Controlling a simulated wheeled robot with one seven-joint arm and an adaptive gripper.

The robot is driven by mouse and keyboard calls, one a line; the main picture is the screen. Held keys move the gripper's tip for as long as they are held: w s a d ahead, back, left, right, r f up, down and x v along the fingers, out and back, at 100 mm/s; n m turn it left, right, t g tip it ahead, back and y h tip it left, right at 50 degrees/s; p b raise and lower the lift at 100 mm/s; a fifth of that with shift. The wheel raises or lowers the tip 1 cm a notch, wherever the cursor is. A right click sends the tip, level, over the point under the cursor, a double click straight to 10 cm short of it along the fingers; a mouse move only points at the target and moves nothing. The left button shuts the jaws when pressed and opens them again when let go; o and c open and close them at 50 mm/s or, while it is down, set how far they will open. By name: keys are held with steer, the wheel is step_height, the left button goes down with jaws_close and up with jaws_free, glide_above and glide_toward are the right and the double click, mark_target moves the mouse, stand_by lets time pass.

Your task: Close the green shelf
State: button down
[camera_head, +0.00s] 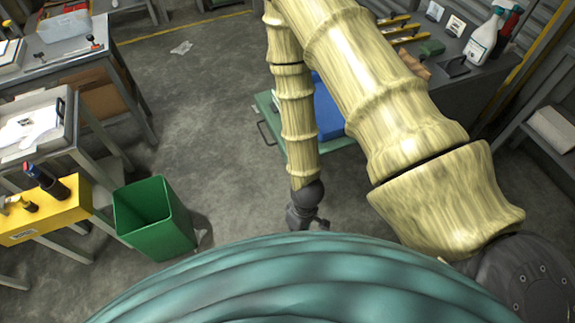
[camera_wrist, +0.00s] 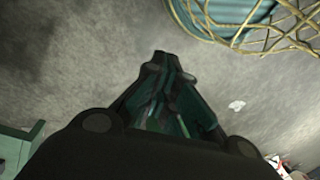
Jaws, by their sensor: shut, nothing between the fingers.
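The green shelf (camera_head: 268,112) juts out from under the workbench at the right in the head view, with a handle on its left front edge. My forearm covers part of it, so its full extent is hidden. A blue box (camera_head: 328,115) sits on it. My gripper (camera_head: 304,222) hangs over the floor, in front of the shelf and apart from it. In the wrist view my gripper (camera_wrist: 166,68) has its fingertips together, with nothing between them. A green edge at the lower left of that view may be the shelf, but I cannot tell.
A green bin (camera_head: 155,220) stands on the floor to the left, near a yellow tool block (camera_head: 45,212). Tables line the left side. The workbench (camera_head: 465,85) holds bottles and tools. The floor (camera_head: 215,110) left of the shelf is mostly clear.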

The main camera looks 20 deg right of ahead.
steer(key=w+a+f+n+h+b, duration=0.1)
steer(key=w+n+b, duration=0.1)
steer(key=w+n, duration=0.3)
steer(key=w+a+f+n+b, duration=0.1)
steer(key=w+a+n+b, duration=0.1)
steer(key=w, duration=0.6)
steer(key=w+d+r+n+t+h+b, duration=0.1)
steer(key=w+r+n+h+b, duration=0.15)
steer(key=w, duration=0.55)
steer(key=w+r+n+h+b, duration=0.1)
steer(key=w+r+n+h, duration=0.2)
steer(key=w, duration=0.5)
steer(key=d+f+n+p, duration=0.1)
steer(key=d+f+p, duration=0.1)
steer(key=d+f, duration=0.5)
steer(key=shift+w+d+f+y, duration=0.15)
steer(key=shift+d+f+y, duration=0.2)
steer(key=shift+f, duration=0.6)
steer(key=d, duration=1.7)
steer(key=w+d+b, duration=0.1)
steer(key=d, duration=1.7)
steer(key=w+d, duration=0.1)
steer(key=d, duration=1.7)
steer(key=shift+d+f+b, duration=0.1)
steer(key=shift+b, duration=0.3)
steer(key=shift+d, duration=0.5)
steer(key=shift+d+r, duration=0.1)
steer(key=shift+r, duration=0.15)
